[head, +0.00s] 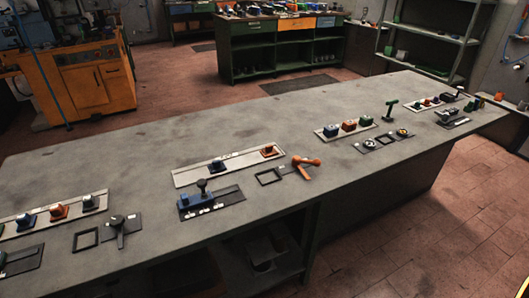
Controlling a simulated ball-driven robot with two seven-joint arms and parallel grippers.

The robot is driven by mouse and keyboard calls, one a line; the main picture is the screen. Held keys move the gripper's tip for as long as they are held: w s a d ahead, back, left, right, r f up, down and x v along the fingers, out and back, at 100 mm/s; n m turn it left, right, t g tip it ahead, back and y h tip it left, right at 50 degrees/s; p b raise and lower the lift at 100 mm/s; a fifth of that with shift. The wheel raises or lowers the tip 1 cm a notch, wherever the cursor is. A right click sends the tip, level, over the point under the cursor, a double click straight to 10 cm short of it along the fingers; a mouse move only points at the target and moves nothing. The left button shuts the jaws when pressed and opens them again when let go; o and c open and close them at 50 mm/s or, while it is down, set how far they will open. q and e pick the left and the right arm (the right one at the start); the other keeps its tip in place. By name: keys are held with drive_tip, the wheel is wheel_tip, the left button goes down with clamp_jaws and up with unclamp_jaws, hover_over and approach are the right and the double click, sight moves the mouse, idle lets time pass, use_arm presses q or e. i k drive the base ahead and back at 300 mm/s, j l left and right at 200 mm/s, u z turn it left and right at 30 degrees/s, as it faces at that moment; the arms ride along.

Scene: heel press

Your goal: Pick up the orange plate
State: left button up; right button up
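Several orange pieces are in the head view, each on a pale tray, and I cannot tell which one is the orange plate. One orange piece (270,151) sits at the right end of the middle tray (200,177), with a blue piece (217,166) to its left. Another orange piece (59,212) sits on the left tray (72,219) between a dark blue piece (26,221) and a green piece (90,203). Neither of my grippers is in view.
A long grey bench (130,150) carries the trays. In front of the middle tray are a blue press-like device (209,199), a black square frame (268,177) and an orange-handled lever (306,163). A dark lever device (118,228) stands left. Bare bench top lies behind the trays.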

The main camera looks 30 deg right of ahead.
sight(269, 150)
drive_tip(key=l+z, duration=0.1)
drive_tip(key=z, duration=1)
